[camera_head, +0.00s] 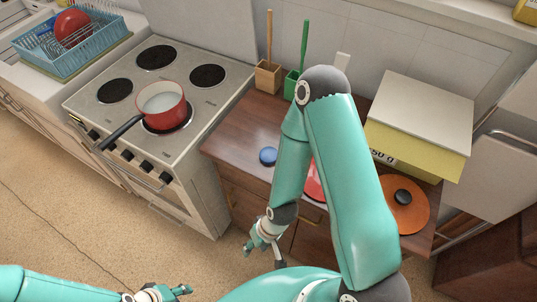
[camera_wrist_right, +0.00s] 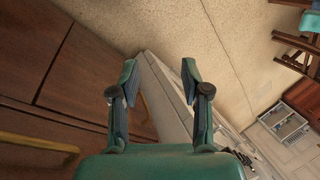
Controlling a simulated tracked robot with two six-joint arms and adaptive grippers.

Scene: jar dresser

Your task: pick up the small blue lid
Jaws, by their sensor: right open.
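The small blue lid (camera_head: 268,155) lies on the brown dresser top (camera_head: 233,138), left of my right arm in the head view. My right gripper (camera_head: 263,257) is open and empty. It hangs in front of the dresser, below and apart from the lid. The right wrist view shows its two fingers spread (camera_wrist_right: 158,72), with floor and furniture beyond them; the blue lid is not in that view. My left gripper (camera_head: 178,291) is low at the bottom edge of the head view, far from the lid; its finger opening is unclear.
A red lid (camera_head: 312,184) is partly hidden behind my right arm. An orange lid (camera_head: 413,217) with a dark knob lies at the right. A yellow box (camera_head: 424,150) and two brush holders stand behind. A red pot (camera_head: 163,106) sits on the stove at left.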

